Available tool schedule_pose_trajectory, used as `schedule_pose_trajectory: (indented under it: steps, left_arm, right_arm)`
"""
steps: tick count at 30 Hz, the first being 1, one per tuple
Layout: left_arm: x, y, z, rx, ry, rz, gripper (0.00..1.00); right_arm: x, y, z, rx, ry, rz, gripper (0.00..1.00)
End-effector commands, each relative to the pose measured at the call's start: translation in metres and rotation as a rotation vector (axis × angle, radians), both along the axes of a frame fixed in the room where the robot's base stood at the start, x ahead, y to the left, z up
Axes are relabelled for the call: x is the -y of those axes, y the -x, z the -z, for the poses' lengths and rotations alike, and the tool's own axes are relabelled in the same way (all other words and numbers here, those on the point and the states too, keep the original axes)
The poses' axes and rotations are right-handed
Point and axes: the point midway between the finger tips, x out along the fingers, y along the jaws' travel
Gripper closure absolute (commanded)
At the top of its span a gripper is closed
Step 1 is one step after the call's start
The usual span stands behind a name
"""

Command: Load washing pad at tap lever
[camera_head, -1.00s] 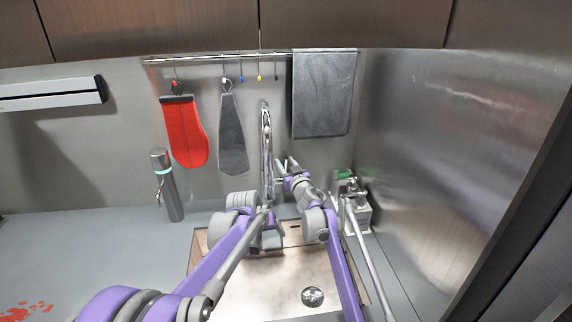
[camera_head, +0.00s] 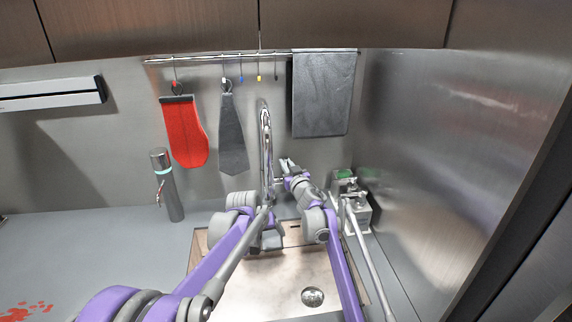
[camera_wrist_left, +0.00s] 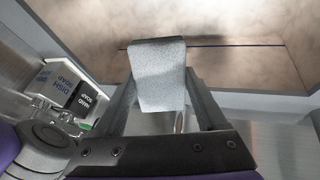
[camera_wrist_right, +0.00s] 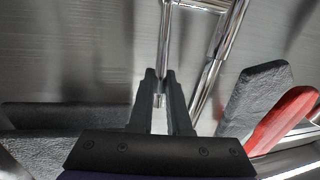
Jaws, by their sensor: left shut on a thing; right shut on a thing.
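A light grey washing pad (camera_wrist_left: 158,75) is between the fingers of my left gripper (camera_wrist_left: 160,88), which is shut on it above the sink. In the head view the left gripper (camera_head: 267,240) is low in front of the tap, over the back of the basin. The chrome tap (camera_head: 265,140) rises behind the sink. My right gripper (camera_head: 287,165) is at the tap's right side. In the right wrist view the tap lever (camera_wrist_right: 159,99), a thin chrome rod, ends between the right fingers, which are shut on it. The tap's pipes (camera_wrist_right: 208,75) stand close by.
A soap dispenser stand (camera_head: 352,205) is right of the sink, near the steel side wall (camera_head: 440,170). A metal cylinder (camera_head: 167,185) stands left; the left counter (camera_head: 100,250) is mostly clear.

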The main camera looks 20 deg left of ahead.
Motion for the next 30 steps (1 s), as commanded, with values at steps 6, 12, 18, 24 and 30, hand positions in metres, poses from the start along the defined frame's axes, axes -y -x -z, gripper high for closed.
schedule_pose_trajectory:
  steps: [6,12,18,24,30]
  left_arm:
    - [0.0000,0.0000,0.0000,0.000,0.000,0.000,0.71]
    - [0.0000,0.0000,0.0000,0.000,0.000,0.000,0.71]
    - [0.0000,0.0000,0.0000,0.000,0.000,0.000,0.71]
    - [0.0000,0.0000,0.0000,0.000,0.000,0.000,0.71]
    - [0.0000,0.0000,0.0000,0.000,0.000,0.000,0.71]
  right_arm:
    - [-0.0004,0.0003,0.0000,0.000,0.000,-0.001,1.00]
    - [-0.0005,0.0003,0.0000,0.000,0.000,-0.001,1.00]
    - [-0.0005,0.0003,0.0000,0.000,0.000,-0.001,1.00]
    - [-0.0005,0.0003,0.0000,0.000,0.000,-0.001,1.00]
    - [-0.0007,0.0013,0.0011,0.022,-0.016,-0.003,1.00]
